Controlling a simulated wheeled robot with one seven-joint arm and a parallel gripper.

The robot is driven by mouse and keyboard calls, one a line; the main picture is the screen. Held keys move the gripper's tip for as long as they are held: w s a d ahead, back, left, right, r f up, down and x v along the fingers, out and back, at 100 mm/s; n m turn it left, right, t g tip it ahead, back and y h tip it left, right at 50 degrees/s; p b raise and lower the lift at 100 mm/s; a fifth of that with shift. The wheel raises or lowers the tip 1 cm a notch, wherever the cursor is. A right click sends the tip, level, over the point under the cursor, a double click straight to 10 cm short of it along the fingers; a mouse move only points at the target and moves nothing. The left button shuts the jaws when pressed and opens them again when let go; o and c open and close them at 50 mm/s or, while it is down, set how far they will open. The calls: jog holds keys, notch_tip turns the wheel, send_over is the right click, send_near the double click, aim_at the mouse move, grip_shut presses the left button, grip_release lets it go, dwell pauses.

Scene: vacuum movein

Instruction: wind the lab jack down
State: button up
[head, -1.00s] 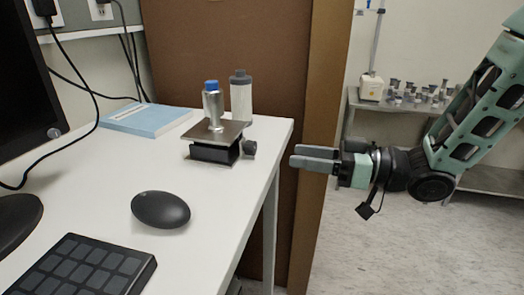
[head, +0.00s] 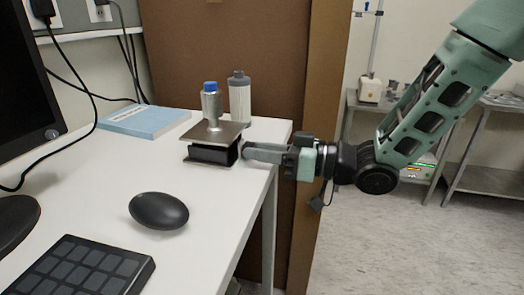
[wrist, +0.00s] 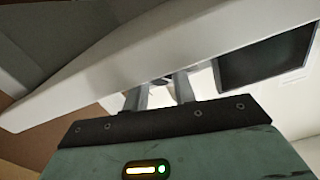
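The lab jack (head: 213,153) stands near the right end of the white desk, with a flat metal top plate and a black body. A metal vessel with a blue cap (head: 211,104) stands upright on its plate. My gripper (head: 247,153) is level with the jack, its fingertips at the jack's right side, where they hide the knob. In the wrist view my two fingers (wrist: 162,86) stand a little apart with a small dark thing between their tips. I cannot tell whether they press on the knob.
A grey-capped bottle (head: 239,98) stands behind the jack. A blue book (head: 146,120), a black mouse (head: 159,211), a keypad (head: 82,270) and a monitor (head: 25,100) are on the desk (head: 120,180). A brown panel (head: 230,40) rises behind the desk.

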jog(key=shift+c, duration=0.9)
jog(key=shift+f+n+b, duration=0.25)
jog(key=shift+n+b, duration=1.45)
jog(key=shift+n, duration=0.3)
jog(key=shift+r+n, duration=0.2)
jog(key=shift+n, duration=0.1)
jog(key=o, duration=1)
